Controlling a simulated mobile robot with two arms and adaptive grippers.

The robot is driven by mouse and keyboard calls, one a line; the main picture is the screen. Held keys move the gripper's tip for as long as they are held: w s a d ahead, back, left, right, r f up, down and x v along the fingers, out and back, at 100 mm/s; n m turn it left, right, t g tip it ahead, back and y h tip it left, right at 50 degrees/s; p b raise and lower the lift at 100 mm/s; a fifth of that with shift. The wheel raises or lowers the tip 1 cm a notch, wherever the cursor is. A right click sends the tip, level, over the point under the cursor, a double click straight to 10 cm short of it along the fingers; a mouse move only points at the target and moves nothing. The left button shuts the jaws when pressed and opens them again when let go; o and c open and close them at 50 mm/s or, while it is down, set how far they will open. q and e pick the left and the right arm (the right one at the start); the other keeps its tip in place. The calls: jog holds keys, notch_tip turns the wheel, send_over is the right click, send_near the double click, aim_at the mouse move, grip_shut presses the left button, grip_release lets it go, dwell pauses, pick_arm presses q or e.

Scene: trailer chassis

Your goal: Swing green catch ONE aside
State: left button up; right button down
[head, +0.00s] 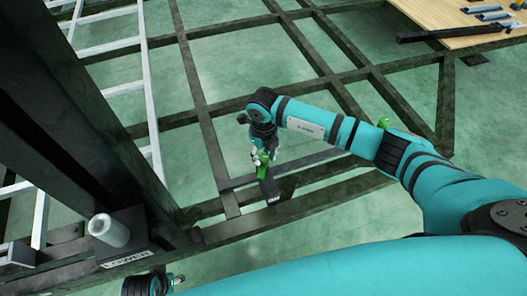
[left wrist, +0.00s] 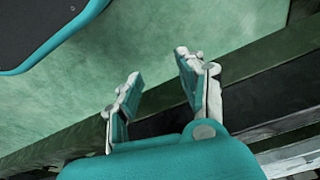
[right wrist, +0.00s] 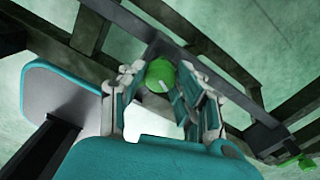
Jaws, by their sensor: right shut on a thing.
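A green catch (head: 262,160) stands on a dark block (head: 270,190) at the chassis rail, near the middle of the head view. The block's small label is too small to read. My right gripper (head: 259,152) is at this catch from above. In the right wrist view the catch's round green top (right wrist: 160,75) sits between the two fingers, and the gripper is shut on it. A second green piece (head: 384,122) shows behind my right arm, and a green piece is at the lower right of the right wrist view (right wrist: 306,161). My left gripper (left wrist: 158,92) is open and empty.
A thick dark post (head: 70,120) rises at the left, beside a block marked LOWER (head: 125,245) with a pale cylinder (head: 108,230). Dark chassis beams (head: 200,110) cross over green floor. A white ladder-like frame (head: 150,90) stands left. A wooden table (head: 440,15) with tools is at upper right.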

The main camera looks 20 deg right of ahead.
aim_at(264, 156)
jog(key=m+p, duration=0.3)
jog(key=m, duration=0.4)
jog(key=shift+r, duration=0.1)
pick_arm(q)
jog(key=s+f, duration=0.6)
jog(key=f, duration=0.5)
jog(key=shift+s+a+f+g+p, duration=0.4)
jog(key=shift+a, duration=0.05)
pick_arm(e)
jog(key=shift+w+m, duration=0.1)
jog(key=shift+m, duration=0.4)
jog(key=c, duration=0.9)
grip_release()
jog(key=shift+c, duration=0.2)
notch_tip(264, 156, up, 12)
